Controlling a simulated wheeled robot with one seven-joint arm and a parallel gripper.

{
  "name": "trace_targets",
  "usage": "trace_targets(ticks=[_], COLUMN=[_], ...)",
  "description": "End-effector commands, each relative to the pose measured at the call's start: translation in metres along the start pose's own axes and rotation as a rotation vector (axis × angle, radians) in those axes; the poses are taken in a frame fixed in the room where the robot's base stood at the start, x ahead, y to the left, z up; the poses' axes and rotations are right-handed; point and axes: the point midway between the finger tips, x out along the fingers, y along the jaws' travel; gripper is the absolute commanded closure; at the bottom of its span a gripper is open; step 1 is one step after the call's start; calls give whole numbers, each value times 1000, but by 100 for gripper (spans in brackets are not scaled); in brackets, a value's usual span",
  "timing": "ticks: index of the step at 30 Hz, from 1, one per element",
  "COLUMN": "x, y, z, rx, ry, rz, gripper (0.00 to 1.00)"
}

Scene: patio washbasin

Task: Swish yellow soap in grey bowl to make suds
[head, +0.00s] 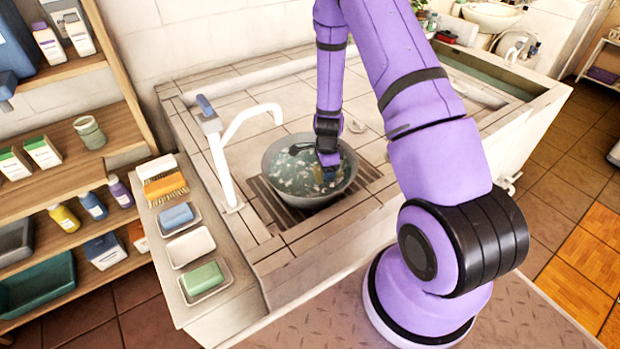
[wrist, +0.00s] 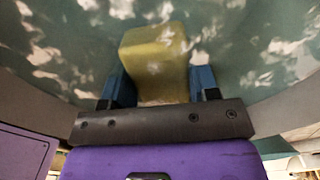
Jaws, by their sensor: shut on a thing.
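The grey bowl (head: 308,199) stands on a slatted grate in the tiled washbasin top. It holds greenish water with white patches of suds on the surface. My gripper (head: 328,160) reaches down into the bowl, right of its middle. In the wrist view my gripper (wrist: 158,85) is shut on the yellow soap (wrist: 155,50), a block held between its two blue fingers. The water with white patches fills the view behind the soap. In the head view the soap is mostly hidden by the gripper, and how deep it sits in the water is hard to tell.
A white tap (head: 228,140) with a blue lever stands left of the bowl. Several soap dishes line the left ledge, with blue soap (head: 176,217), a white dish (head: 191,247) and green soap (head: 203,279). Wooden shelves (head: 80,165) with bottles stand farther left.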

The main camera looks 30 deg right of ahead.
Motion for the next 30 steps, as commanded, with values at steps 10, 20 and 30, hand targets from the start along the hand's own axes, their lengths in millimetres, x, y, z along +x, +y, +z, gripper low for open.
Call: trace_targets(ticks=[10, 20, 30], x=[0, 0, 0], y=[20, 2, -24], z=[-1, -1, 0], rx=[3, 1, 0], ry=[1, 1, 1], rz=[3, 1, 1], gripper=[88, 87, 87])
